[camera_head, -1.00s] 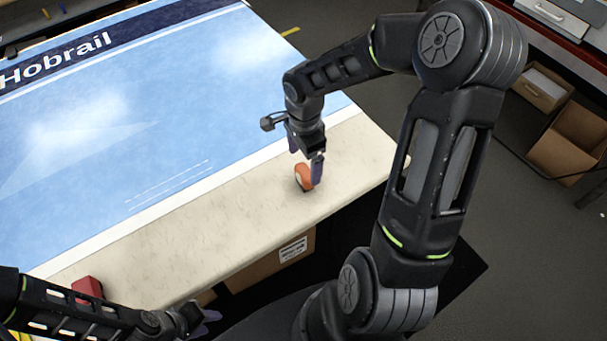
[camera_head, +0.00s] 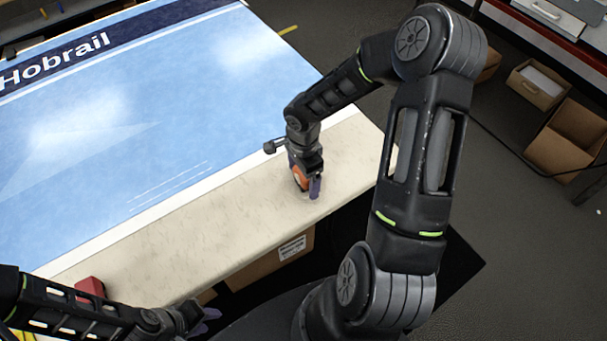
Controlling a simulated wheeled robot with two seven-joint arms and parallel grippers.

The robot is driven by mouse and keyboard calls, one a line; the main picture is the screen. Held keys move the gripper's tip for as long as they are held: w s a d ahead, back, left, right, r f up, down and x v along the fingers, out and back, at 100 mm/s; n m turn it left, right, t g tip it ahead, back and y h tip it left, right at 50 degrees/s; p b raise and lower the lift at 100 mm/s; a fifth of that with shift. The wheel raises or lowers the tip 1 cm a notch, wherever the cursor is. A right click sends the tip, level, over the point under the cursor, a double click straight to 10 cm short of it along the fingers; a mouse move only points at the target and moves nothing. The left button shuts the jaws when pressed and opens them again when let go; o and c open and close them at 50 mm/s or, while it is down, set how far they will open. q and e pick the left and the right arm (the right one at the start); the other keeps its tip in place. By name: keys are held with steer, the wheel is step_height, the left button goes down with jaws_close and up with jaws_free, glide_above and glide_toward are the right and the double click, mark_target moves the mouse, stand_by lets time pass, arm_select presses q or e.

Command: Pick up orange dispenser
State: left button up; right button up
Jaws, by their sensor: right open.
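The orange dispenser (camera_head: 299,178) stands on the pale bare strip of the table (camera_head: 240,205), near its right end. My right gripper (camera_head: 304,184) is open and low over it, with its purple fingers on either side of the dispenser. The gripper hides the dispenser's upper part. Whether a finger touches it I cannot tell. My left gripper (camera_head: 207,322) is at the bottom left, in front of the table edge and away from the dispenser. Its purple fingers show a gap.
A blue printed sheet marked Hobrail (camera_head: 150,120) covers most of the table. A red object (camera_head: 90,287) lies at the table's front left, behind my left arm. Cardboard boxes stand under the table (camera_head: 270,262) and on the floor at right (camera_head: 567,140).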

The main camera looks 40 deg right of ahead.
steer(key=shift+f, duration=0.3)
stand_by(0.4)
steer(key=c, duration=1.5)
